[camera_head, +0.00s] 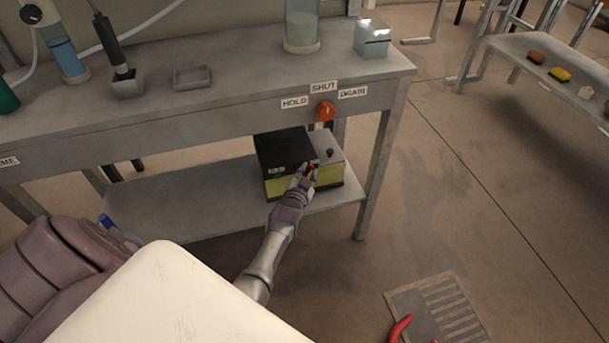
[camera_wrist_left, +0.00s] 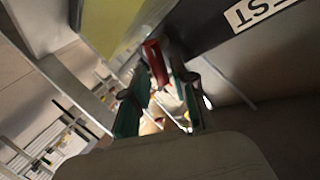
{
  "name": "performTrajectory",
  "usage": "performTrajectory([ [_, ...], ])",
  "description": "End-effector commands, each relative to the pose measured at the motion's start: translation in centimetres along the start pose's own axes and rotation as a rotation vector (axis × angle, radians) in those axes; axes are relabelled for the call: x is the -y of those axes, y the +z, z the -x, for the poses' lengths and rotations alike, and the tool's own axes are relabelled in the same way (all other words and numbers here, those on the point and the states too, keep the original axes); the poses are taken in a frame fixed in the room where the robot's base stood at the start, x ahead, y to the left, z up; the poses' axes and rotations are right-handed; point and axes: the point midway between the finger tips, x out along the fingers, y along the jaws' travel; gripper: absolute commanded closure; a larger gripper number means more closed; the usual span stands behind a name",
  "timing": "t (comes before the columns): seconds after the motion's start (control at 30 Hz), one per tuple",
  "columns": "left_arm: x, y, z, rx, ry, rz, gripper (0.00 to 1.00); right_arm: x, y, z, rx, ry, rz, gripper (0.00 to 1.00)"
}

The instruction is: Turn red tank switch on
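A black and yellow box (camera_head: 285,152) stands on the lower shelf under the bench. A small red switch lever (camera_head: 310,169) shows at its front, partly covered by my left gripper (camera_head: 304,180). In the left wrist view the red lever (camera_wrist_left: 155,62) stands between the tips of the gripper's two green-edged fingers (camera_wrist_left: 158,85). The fingers are close to it on both sides; whether they press on it cannot be seen. A black panel with a white label reading "TST" (camera_wrist_left: 258,12) is beside it. My right gripper is not in view.
Above, a red knob (camera_head: 325,110) sits on the bench front among HOLD, SHUT and DRAIN labels. A grey unit with a black knob (camera_head: 330,153) is right of the box. A bench leg (camera_head: 376,180) stands farther right.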

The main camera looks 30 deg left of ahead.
Motion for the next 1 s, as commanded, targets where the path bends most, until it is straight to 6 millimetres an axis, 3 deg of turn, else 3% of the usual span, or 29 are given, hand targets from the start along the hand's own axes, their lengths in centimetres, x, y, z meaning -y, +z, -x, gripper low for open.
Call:
performTrajectory([
  [0.17, -0.1, 0.1, 2.3, 0.002, 0.001, 0.0, 0.73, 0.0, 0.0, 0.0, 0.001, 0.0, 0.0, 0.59],
  [0.6, -0.1, 0.1, 10.5, 0.002, 0.002, 0.0, 0.73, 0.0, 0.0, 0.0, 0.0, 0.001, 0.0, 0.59],
  [1.0, -0.1, 0.0, 11.7, 0.001, 0.002, 0.0, 0.73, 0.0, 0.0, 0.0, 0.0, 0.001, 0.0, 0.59],
])
